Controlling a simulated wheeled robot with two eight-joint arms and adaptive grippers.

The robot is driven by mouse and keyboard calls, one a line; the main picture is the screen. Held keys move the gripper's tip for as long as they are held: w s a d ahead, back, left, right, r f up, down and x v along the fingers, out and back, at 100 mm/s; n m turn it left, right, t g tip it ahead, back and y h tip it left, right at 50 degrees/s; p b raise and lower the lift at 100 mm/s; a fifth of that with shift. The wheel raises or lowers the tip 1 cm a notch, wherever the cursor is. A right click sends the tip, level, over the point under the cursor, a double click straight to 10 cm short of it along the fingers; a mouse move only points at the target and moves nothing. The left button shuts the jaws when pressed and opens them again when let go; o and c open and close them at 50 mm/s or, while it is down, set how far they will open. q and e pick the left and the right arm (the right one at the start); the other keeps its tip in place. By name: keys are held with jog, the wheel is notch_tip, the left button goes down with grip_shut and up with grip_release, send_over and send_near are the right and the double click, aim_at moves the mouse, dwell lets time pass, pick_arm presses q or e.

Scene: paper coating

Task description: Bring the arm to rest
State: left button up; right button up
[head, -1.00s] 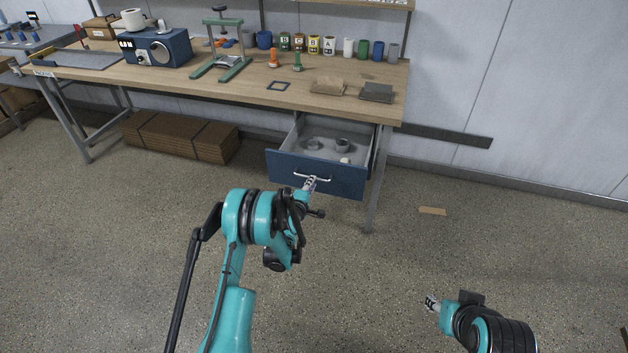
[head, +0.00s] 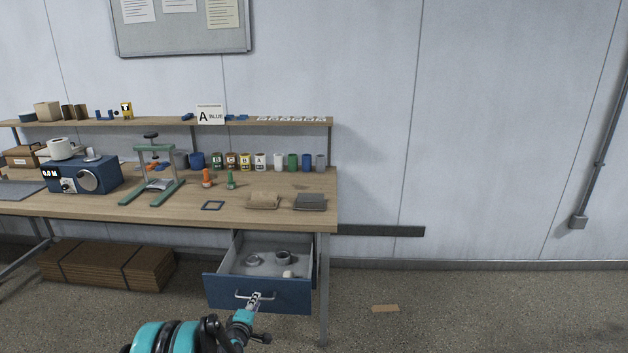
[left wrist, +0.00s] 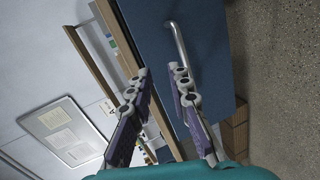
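My left gripper (head: 256,299) is in front of the open blue drawer (head: 262,299) under the workbench, close to its metal handle (head: 238,295). In the left wrist view its two fingers (left wrist: 160,82) are spread apart with nothing between them. The handle (left wrist: 181,46) lies beyond the fingertips there, and the fingers do not close on it. The drawer is pulled out and holds a few small items, among them a grey ring-shaped one (head: 283,257). My right gripper is outside the current views.
The workbench (head: 100,207) carries a blue machine (head: 82,175), a green press stand (head: 153,173), several cups along the back, and brown and grey pads. Brown flat boxes (head: 105,265) lie under it.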

pick_arm(q)
jog(key=s+d+r+m+g, duration=0.25)
jog(key=s+r+m, duration=0.25)
jog(key=s+r, duration=0.35)
jog(key=s+d+r+m+g, duration=0.2)
jog(key=s+d+r+m, duration=0.15)
jog(key=s+r, duration=0.5)
jog(key=s+f+m+g, duration=0.1)
jog(key=s+m, duration=0.1)
jog(key=s, duration=0.6)
jog(key=s+a+f+m+g, duration=0.1)
jog(key=s+m, duration=0.2)
jog(key=s, duration=0.5)
jog(key=s+a+f+m+g+y, duration=0.1)
jog(key=s+m, duration=0.1)
jog(key=s, duration=0.6)
jog(key=shift+s, duration=0.4)
